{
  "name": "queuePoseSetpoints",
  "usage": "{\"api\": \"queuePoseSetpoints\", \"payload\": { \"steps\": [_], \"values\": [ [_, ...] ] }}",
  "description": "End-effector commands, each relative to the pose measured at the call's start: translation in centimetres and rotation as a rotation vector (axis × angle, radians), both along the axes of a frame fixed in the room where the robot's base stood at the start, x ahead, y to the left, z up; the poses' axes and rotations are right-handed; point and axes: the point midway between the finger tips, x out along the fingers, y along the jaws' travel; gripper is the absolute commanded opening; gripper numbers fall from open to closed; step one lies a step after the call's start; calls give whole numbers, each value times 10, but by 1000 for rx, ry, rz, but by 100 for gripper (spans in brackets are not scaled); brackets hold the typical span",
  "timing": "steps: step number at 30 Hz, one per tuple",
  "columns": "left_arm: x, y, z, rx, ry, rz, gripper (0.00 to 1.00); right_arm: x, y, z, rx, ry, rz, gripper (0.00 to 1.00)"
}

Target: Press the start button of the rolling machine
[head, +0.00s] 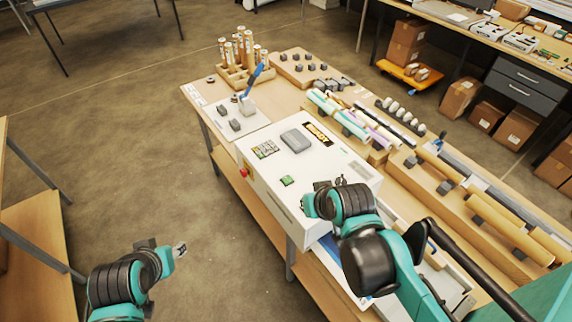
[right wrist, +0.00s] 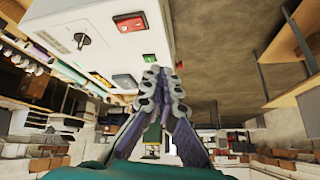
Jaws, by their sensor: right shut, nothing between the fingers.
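The rolling machine is a white box (head: 325,160) on the wooden bench, with a keypad, a grey block and a small green button (head: 287,181) on top. A red button (head: 243,172) sits at its left edge. My right gripper (head: 322,185) is over the near part of the box, to the right of the green button. In the right wrist view its fingers (right wrist: 157,72) are shut and empty, with their tips close to a green button (right wrist: 149,57); contact cannot be told. My left gripper (head: 180,250) hangs over the floor, away from the machine; its finger gap is unclear.
A blue-handled lever (head: 252,82) and a holder of rolls (head: 243,65) stand behind the box. Wrapped rolls (head: 350,122) and long tan rolls (head: 495,208) lie to the right. Open floor (head: 120,150) lies left of the bench.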

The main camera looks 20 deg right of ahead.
Motion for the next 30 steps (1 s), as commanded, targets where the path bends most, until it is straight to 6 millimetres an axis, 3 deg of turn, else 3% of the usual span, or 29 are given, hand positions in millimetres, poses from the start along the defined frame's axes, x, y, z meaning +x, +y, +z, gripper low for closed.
{"api": "queuePoseSetpoints", "payload": {
  "steps": [1,4,11,18,24,30],
  "values": [
    [0,0,24,0,0,0,40,17,0,25,28,-2,-11,0],
    [0,0,29,0,0,0,40,45,3,29,85,-5,-29,0],
    [0,0,28,0,0,0,40,110,3,13,215,-16,-68,0],
    [0,0,28,0,0,0,40,171,-3,-17,342,-34,-107,0],
    [0,0,28,0,0,0,40,200,-8,-38,412,-46,-126,0],
    [0,0,28,0,0,0,40,209,-9,-46,436,-50,-133,0]
  ]
}}
